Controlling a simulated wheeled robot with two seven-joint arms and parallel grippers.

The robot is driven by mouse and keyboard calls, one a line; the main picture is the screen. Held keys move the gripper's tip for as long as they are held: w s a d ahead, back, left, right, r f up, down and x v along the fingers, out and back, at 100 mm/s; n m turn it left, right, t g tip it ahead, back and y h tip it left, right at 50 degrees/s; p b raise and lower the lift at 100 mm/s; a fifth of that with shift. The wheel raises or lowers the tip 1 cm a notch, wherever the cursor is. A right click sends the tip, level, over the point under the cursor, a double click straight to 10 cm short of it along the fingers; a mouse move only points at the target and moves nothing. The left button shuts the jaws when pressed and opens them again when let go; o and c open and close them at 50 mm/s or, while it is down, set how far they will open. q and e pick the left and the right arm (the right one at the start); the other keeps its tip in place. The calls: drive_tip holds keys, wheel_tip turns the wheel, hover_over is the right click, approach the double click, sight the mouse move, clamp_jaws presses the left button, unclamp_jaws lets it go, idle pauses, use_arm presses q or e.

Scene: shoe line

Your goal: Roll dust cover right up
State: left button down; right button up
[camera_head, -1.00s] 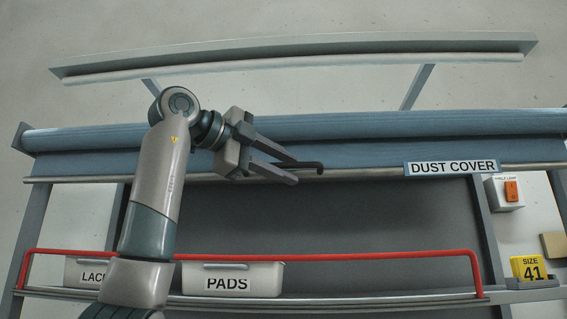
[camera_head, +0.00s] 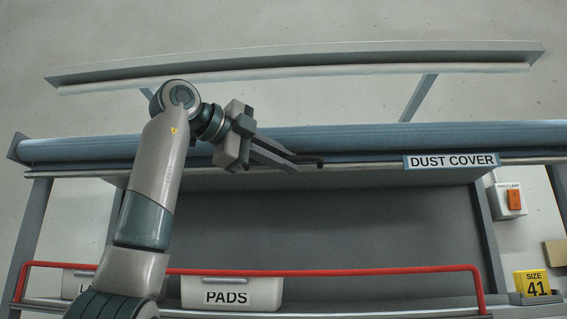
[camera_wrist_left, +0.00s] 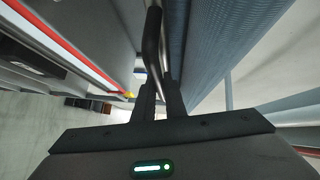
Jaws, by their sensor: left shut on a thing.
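The blue dust cover (camera_head: 350,137) is mostly wound on its roller along the top of the rack. Only a short strip hangs below the roller, ending at a metal bottom bar (camera_head: 372,162). The white DUST COVER label (camera_head: 451,161) sits on that bar, right of my gripper. My left gripper (camera_head: 306,163) is shut on a dark handle (camera_wrist_left: 152,35) at the bar, close under the roller. In the left wrist view, the ribbed blue roll (camera_wrist_left: 215,45) runs just right of the fingers. My right gripper is not in view.
A red rail (camera_head: 370,271) runs across the front of the lower shelf. A white PADS bin (camera_head: 231,293) stands behind it. A lamp switch box (camera_head: 510,199) and a yellow SIZE 41 card (camera_head: 537,285) are at right. A light fixture (camera_head: 300,62) hangs above.

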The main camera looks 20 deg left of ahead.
use_arm(q)
drive_tip(key=shift+s+a+r, duration=0.1)
drive_tip(key=shift+r, duration=0.35)
drive_tip(key=c, duration=1.8)
unclamp_jaws()
drive_tip(key=shift+f, duration=0.1)
drive_tip(key=shift+f, duration=0.1)
drive_tip(key=b+v, duration=0.6)
drive_tip(key=v, duration=1.1)
drive_tip(key=shift+s, duration=0.2)
